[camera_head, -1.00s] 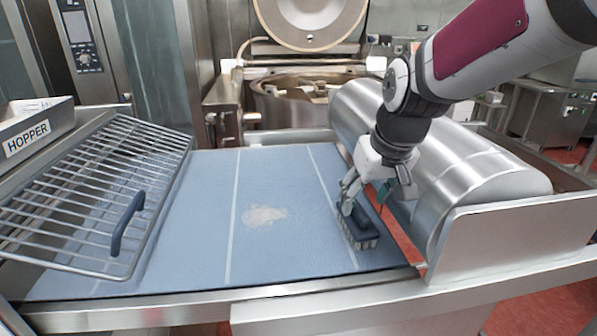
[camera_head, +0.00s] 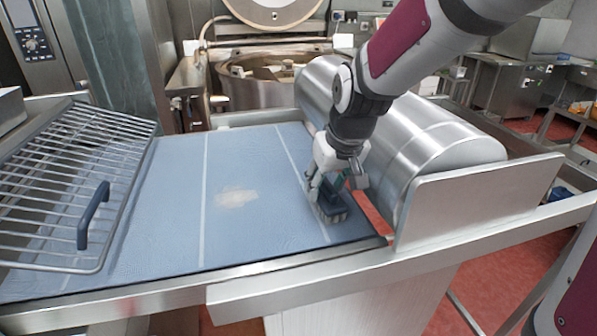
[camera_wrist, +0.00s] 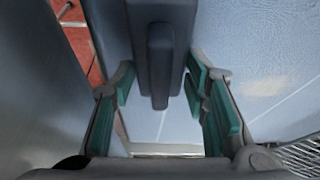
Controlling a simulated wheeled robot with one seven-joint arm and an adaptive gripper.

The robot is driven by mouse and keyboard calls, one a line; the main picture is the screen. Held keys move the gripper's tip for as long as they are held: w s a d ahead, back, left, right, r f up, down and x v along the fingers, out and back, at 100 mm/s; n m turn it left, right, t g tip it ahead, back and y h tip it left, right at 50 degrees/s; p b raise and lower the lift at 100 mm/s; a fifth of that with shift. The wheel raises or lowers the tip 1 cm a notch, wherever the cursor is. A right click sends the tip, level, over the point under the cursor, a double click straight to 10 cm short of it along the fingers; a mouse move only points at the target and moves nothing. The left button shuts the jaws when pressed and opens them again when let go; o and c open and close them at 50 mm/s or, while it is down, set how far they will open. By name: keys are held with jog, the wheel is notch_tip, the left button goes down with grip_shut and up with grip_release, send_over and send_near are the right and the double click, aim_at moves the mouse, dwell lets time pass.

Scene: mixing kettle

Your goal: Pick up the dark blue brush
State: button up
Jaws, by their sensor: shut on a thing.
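The dark blue brush (camera_head: 328,206) is at the right side of the blue belt, close to the metal roller cover, with its pale bristles facing down. My gripper (camera_head: 331,183) is over it, with the fingers around its raised handle. In the wrist view the brush (camera_wrist: 160,55) lies between the teal finger pads of my gripper (camera_wrist: 162,92), which is shut on it. I cannot tell whether the bristles touch the belt or hang just above it.
The blue belt (camera_head: 165,205) is mostly clear, with a pale floury patch (camera_head: 236,198) in its middle. A wire grate (camera_head: 62,180) with a dark blue handle (camera_head: 93,213) stands at left. A steel roller cover (camera_head: 420,145) and side plate bound the right. A kettle (camera_head: 262,85) stands behind.

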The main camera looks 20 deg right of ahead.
aim_at(326, 182)
jog(key=shift+r, duration=0.15)
jog(key=shift+r, duration=0.65)
notch_tip(326, 182, up, 2)
jog(key=shift+s+a+r, duration=0.1)
jog(key=s+a+r+b, duration=0.1)
jog(key=s+a, duration=0.7)
jog(key=s, duration=0.5)
jog(key=shift+s+a, duration=0.15)
jog(key=shift+s, duration=0.05)
jog(key=shift+r, duration=0.1)
